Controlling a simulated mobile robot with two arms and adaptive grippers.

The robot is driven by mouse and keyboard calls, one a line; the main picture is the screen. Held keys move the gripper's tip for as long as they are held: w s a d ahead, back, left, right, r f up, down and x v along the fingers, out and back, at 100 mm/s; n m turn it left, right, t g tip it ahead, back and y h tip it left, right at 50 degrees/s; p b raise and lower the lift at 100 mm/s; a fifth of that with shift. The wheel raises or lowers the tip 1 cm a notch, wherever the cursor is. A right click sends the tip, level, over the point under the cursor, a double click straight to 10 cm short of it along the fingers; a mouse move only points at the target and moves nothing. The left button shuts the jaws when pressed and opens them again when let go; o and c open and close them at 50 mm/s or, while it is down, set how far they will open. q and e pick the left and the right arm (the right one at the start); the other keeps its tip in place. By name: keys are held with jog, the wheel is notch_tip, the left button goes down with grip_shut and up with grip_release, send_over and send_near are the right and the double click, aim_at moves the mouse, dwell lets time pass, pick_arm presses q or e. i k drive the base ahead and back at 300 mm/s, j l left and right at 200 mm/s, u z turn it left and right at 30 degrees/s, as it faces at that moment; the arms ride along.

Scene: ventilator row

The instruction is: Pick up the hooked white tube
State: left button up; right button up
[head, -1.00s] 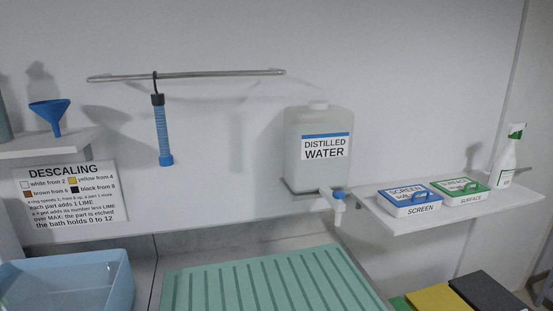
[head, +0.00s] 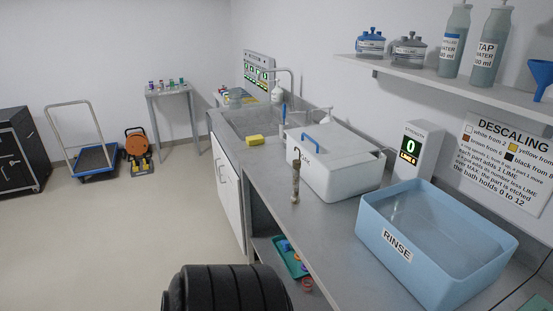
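No plainly white hooked tube shows. A slim grey-brown tube (head: 296,182) with a dark hook at its top is at the front left of the white lidded box (head: 335,175). I cannot tell whether it stands on the counter or hangs on the box. Neither of my grippers is in view.
The blue RINSE tub (head: 375,225) stands on the grey counter (head: 318,232) at right. A STRENGTH display (head: 415,147) reads 0. A yellow sponge (head: 255,140) lies by the sink. A teal tray (head: 292,262) is on the lower shelf.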

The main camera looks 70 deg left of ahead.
aim_at(295, 199)
jog(key=u, duration=2.2)
